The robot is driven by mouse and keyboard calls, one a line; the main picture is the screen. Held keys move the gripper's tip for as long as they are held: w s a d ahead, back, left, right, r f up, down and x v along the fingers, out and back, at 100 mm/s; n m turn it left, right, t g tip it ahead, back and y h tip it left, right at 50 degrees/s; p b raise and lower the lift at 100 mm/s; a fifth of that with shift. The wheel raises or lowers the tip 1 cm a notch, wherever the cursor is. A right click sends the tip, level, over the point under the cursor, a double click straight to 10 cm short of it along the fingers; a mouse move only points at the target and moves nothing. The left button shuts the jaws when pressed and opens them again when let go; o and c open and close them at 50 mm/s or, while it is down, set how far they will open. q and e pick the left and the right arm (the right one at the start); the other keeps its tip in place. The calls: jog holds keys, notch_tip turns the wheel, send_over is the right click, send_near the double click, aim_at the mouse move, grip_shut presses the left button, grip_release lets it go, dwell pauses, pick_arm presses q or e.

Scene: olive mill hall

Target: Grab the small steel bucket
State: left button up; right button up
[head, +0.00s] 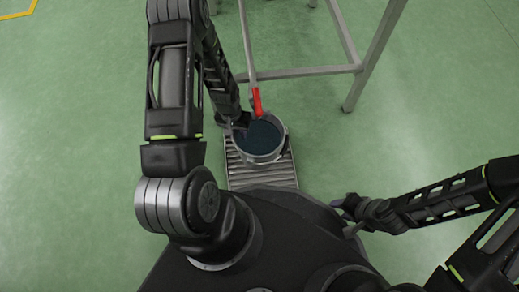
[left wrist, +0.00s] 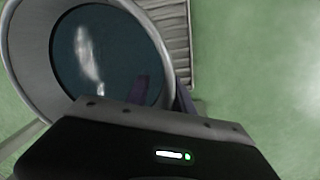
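The small steel bucket (head: 284,146) stands on a slatted metal grate (head: 262,178), close in front of my body. Its inside is dark, with a pale reflection showing in the left wrist view, where the bucket (left wrist: 28,55) fills the upper left. My left gripper (head: 243,127) is at the bucket's left rim in the head view. In the left wrist view my left gripper (left wrist: 161,95) is open, one finger over the inside and the other outside the wall, with the rim between them. My right gripper (head: 343,206) is low at the right, away from the bucket; its fingers are unclear.
A red-handled part (head: 257,102) on a thin pipe hangs just above the bucket's back rim. A grey metal frame (head: 308,72) with legs stands behind it. The green floor (head: 430,110) is clear to the right and left.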

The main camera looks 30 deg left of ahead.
pick_arm(q)
jog(key=shift+c, duration=0.5)
grip_shut()
dwell(0.3)
dwell(0.6)
jog(key=shift+w, duration=0.1)
